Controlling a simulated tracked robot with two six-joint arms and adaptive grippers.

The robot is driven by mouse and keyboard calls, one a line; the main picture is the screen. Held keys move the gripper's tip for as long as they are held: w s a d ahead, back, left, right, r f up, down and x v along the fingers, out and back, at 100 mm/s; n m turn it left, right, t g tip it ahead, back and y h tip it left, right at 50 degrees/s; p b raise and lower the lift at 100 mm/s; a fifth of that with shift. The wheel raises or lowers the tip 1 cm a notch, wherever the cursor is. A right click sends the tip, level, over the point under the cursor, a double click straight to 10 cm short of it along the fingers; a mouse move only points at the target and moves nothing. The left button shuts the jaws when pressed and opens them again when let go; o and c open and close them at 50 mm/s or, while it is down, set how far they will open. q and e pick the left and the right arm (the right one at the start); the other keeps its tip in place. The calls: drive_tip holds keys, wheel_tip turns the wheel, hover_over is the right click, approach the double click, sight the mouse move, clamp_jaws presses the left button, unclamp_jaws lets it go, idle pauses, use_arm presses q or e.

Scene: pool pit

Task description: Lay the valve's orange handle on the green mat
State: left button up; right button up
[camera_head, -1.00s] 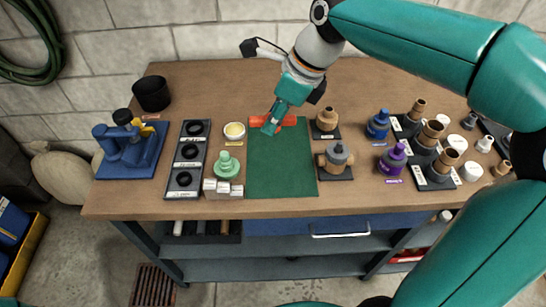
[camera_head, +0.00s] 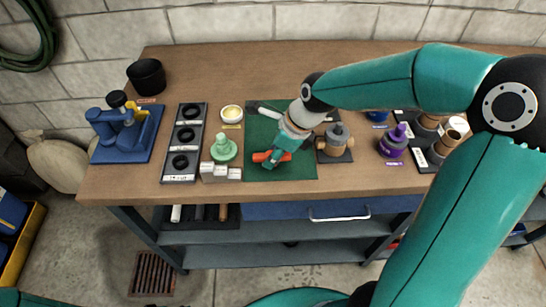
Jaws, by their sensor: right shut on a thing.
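The orange handle (camera_head: 259,157) is in my right gripper (camera_head: 270,161), which is shut on it. My right gripper and wrist hide part of the mat. A grey and tan valve body (camera_head: 335,143) stands on a dark plate just right of the mat. My left gripper is out of view.
Left of the mat stand a green stepped part (camera_head: 223,149), white blocks (camera_head: 219,173), a yellow-filled dish (camera_head: 231,115) and a tray of black rings (camera_head: 180,163). A purple part (camera_head: 394,143) stands to the right. The mat's front strip is clear.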

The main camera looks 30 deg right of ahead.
drive_tip(key=shift+f, duration=0.65)
drive_tip(key=o, duration=0.9)
drive_tip(key=shift+f, duration=0.1)
drive_tip(key=shift+o, duration=0.2)
drive_tip(key=shift+r, duration=0.2)
drive_tip(key=v, duration=1.2)
drive_tip(key=shift+p, duration=0.35)
drive_tip(key=shift+f, duration=0.1)
